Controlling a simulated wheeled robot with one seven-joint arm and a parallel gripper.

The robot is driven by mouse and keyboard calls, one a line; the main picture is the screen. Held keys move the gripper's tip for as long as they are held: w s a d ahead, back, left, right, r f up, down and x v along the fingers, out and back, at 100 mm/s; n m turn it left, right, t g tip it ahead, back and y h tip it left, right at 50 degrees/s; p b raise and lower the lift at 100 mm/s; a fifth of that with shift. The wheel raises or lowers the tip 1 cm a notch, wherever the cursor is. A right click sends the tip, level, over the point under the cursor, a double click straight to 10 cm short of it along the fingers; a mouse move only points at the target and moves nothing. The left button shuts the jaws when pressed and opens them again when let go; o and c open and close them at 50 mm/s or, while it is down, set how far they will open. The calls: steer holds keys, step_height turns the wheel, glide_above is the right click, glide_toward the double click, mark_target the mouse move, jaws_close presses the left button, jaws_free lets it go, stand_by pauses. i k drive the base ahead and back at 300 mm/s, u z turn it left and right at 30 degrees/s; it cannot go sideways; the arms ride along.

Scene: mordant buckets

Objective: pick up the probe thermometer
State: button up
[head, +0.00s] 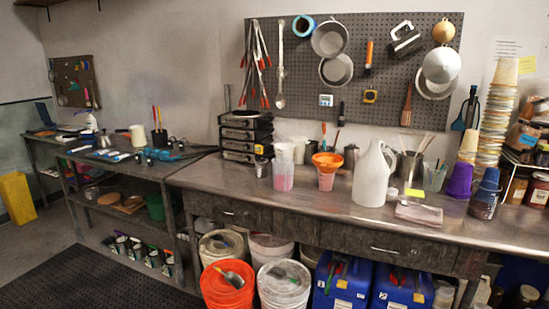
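I cannot make out a probe thermometer for certain. A small white device with a bluish display (326,100) hangs low on the grey pegboard (300,90) above the long metal bench. It is too small to tell if it has a probe. A small yellow-and-black device (370,96) hangs to its right. My gripper is not in view.
The metal bench (330,215) holds a white jug (372,176), plastic cups with pink contents, an orange funnel (327,161) and tall stacked cups (494,110). Lidded buckets (283,284) and blue bins stand below. A dark mat (90,280) covers open floor at left.

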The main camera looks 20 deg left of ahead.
mark_target(259, 149)
steer(key=u, duration=0.55)
steer(key=i, duration=0.5)
steer(key=u, duration=0.95)
steer(key=i, duration=2.45)
steer(key=z, duration=0.75)
